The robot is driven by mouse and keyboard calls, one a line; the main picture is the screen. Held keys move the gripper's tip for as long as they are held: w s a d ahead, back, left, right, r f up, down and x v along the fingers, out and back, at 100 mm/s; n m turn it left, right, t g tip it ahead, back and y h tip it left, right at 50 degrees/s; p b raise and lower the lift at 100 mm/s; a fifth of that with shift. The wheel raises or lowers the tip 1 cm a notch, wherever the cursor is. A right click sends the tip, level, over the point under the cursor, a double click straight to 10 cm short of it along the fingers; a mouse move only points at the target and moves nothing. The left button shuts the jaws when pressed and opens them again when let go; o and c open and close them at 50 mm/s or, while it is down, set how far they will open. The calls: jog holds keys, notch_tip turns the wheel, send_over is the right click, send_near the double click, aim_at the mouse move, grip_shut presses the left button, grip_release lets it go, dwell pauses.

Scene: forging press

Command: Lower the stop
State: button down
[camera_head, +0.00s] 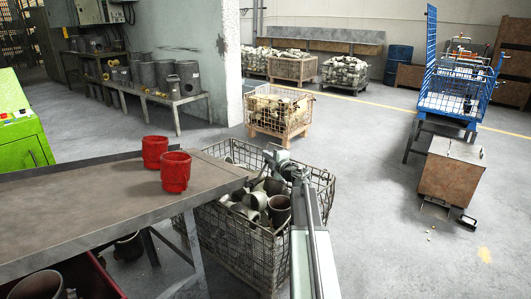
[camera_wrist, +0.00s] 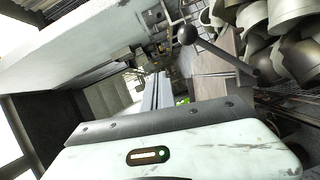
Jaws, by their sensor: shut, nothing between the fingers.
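My gripper (camera_head: 272,158) is at the end of my arm, above the wire basket and just beyond the right end of the long table. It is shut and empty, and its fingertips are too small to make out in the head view. In the wrist view a metal lever with a dark round knob (camera_wrist: 187,34) juts out to the left, at a slant. I cannot tell for sure whether this lever is the stop. No clear contact between my gripper and the lever shows.
Two red pots (camera_head: 175,172) stand on the long table (camera_head: 90,205). A wire basket (camera_head: 235,250) full of dark cylindrical parts stands at its right end, below my arm. A rusty box (camera_head: 452,170) and a blue wire cart (camera_head: 460,95) stand at right. Floor between is clear.

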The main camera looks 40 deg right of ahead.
jog(key=s+r+p, duration=0.1)
jog(key=s, duration=0.5)
jog(key=shift+s+r, duration=0.2)
jog(key=shift+r, duration=0.2)
